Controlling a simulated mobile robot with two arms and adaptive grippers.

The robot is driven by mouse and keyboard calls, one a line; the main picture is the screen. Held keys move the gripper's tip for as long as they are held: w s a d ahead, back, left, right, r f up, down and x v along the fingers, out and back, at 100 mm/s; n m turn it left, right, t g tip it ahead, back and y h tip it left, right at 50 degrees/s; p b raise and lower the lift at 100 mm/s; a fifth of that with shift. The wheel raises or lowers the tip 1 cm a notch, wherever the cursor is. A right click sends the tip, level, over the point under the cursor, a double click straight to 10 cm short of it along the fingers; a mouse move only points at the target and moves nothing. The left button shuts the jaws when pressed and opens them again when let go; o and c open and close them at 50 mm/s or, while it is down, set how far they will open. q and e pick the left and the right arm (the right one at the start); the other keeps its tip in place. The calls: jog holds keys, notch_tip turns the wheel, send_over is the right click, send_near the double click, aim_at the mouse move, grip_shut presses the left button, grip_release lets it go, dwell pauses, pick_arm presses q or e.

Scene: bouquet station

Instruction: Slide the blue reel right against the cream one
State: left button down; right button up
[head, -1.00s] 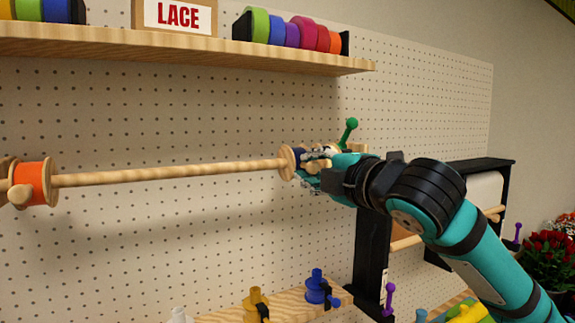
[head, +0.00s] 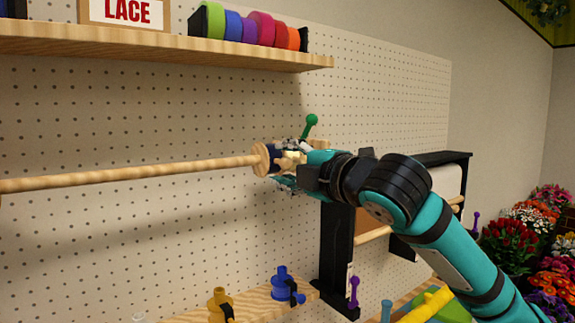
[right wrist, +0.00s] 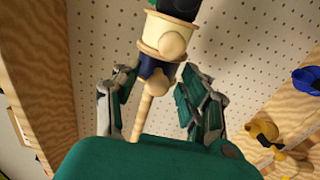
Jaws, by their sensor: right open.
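The blue reel (head: 273,156), with a wooden flange, sits on the long wooden rod (head: 130,176) near its right end. In the right wrist view the blue reel (right wrist: 149,67) shows between the fingertips, just below the cream reel (right wrist: 163,33). The two look very close; I cannot tell whether they touch. My right gripper (right wrist: 155,82) is open, a finger on each side of the blue reel and its wooden knob. In the head view my right gripper (head: 292,168) covers most of the cream reel. My left gripper is not in view.
A pegboard (head: 180,110) stands behind the rod. A shelf (head: 150,47) with colored rolls runs above. A lower ledge (head: 258,301) carries a blue holder (head: 282,284) and a yellow one (head: 221,306). A black frame (head: 338,245) stands below my arm.

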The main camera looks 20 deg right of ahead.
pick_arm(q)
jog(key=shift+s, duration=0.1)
pick_arm(e)
jog(key=v, duration=1.2)
